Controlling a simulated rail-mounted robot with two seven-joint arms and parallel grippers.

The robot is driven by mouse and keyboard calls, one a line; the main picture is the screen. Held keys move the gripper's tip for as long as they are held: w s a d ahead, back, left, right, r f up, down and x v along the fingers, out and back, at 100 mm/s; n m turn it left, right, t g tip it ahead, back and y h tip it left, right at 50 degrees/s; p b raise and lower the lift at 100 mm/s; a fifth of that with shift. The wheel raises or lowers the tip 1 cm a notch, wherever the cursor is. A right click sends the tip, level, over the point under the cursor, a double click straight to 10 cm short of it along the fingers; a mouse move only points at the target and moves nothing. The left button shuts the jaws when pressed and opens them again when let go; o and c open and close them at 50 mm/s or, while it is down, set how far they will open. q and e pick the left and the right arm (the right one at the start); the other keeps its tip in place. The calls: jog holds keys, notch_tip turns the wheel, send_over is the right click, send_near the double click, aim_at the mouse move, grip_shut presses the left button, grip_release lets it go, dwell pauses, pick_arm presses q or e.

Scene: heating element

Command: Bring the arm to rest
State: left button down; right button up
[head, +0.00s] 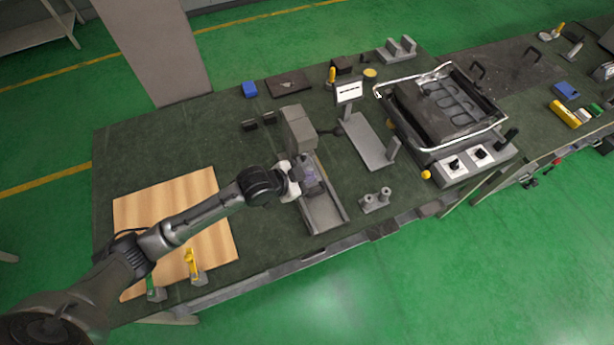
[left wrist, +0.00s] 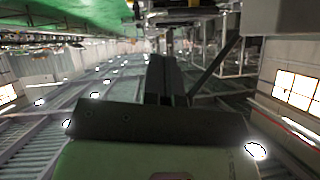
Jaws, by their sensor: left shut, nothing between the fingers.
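My left arm (head: 200,212) reaches in from the lower left over the workbench. My left gripper (head: 313,178) is over a grey metal tray-like fixture (head: 325,214), near a grey block-shaped device (head: 296,128). In the left wrist view the gripper's dark fingers (left wrist: 166,78) are together, with nothing seen between them. Whether the gripper touches the fixture cannot be told. My right gripper is not in view.
A wooden board (head: 185,215) lies at the bench's left. A stand with a white display (head: 348,92) and a heating device with a wire frame (head: 440,105) are to the right. Small yellow and green-handled tools (head: 191,264) stand at the front left. The dark green bench (head: 150,150) is clear at the back left.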

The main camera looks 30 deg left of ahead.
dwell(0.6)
pick_arm(q)
jog(key=s+a+r+n+g+y, duration=0.1)
jog(key=s+a+r+n+y, duration=0.25)
jog(key=s+r+y, duration=0.35)
jog(key=s+d+f+n+g, duration=0.15)
jog(key=s+f, duration=0.25)
jog(key=s, duration=0.4)
jog(key=s+f+n+g+h, duration=0.15)
jog(key=s+f, duration=0.25)
jog(key=s, duration=0.4)
jog(key=s+f+n+g, duration=0.15)
jog(key=s+f, duration=0.25)
jog(key=s, duration=0.4)
notch_tip(320, 180, up, 13)
jog(key=p, duration=1.3)
jog(key=shift+w+d+r+m+g, duration=0.15)
jog(key=shift+d+r+m+g, duration=0.05)
jog(key=shift+m+g, duration=0.2)
